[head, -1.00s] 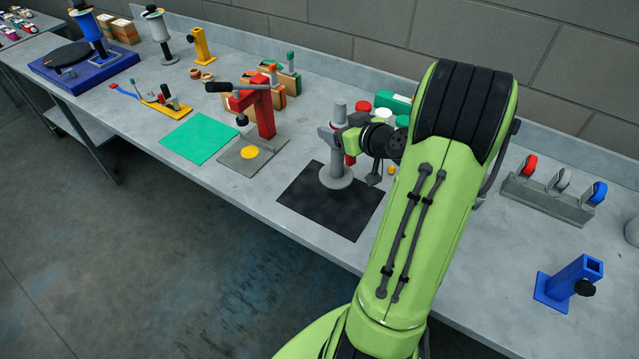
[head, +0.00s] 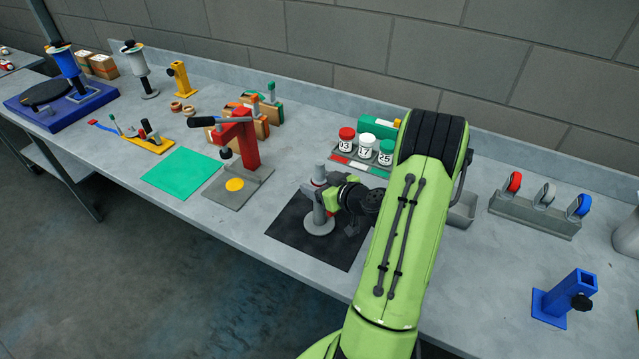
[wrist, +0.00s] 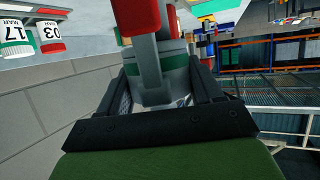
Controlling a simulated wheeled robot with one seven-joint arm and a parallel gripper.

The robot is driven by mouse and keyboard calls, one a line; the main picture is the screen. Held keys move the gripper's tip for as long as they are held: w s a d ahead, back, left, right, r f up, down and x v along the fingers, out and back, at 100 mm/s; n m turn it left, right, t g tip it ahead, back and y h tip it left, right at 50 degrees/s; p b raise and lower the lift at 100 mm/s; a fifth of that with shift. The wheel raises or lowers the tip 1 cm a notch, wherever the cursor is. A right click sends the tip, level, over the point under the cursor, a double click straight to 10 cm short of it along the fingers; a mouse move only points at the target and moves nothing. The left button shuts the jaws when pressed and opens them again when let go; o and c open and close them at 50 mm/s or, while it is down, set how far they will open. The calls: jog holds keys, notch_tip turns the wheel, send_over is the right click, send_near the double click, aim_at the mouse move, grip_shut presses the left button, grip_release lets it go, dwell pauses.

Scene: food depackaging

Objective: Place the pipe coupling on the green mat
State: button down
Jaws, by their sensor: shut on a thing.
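My gripper (head: 333,193) is shut on a grey cylindrical part with a green band, which appears to be the pipe coupling (wrist: 158,75). In the wrist view it sits between the fingers, with grey arms ending in red. In the head view it is at a grey upright post with a round base (head: 318,226) on a black mat (head: 290,238). My gripper hides part of it, so I cannot tell whether it is seated on the post or apart from it. The green mat (head: 182,173) lies flat and bare on the bench to the left.
A red press (head: 247,140) on a grey plate with a yellow disc stands between the black and green mats. Several numbered jars (head: 366,146) stand behind my gripper. A caster rack (head: 535,214) and a blue stand (head: 568,300) are at right.

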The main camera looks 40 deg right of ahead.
jog(key=shift+a+f+b, duration=0.1)
jog(key=shift+b, duration=0.2)
jog(key=c, duration=0.5)
grip_release()
jog(key=o, duration=0.3)
jog(key=shift+o, duration=0.2)
